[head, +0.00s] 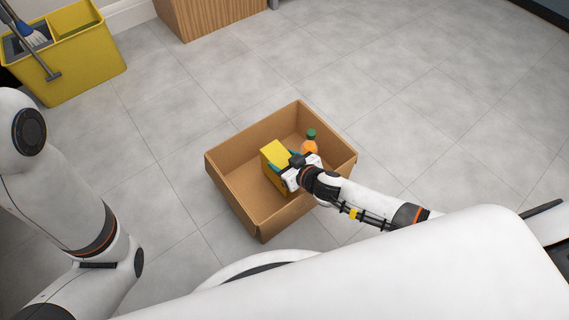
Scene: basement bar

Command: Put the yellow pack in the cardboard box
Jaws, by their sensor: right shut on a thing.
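The cardboard box (235,201) stands open on the floor in the middle of the head view. The yellow pack (275,150) is within the box's opening, held by my right gripper (281,165). The gripper is shut on the pack, reaching in from the right over the box's near right wall. The gripper hides part of the pack, and I cannot tell whether the pack touches the box floor. My left arm shows at the left, but its gripper is out of view.
An orange bottle with a green cap (310,142) stands in the box, just right of the pack. A yellow mop bucket (88,55) is at the upper left and a wooden cabinet (215,14) at the top. The grey tiled floor around the box is clear.

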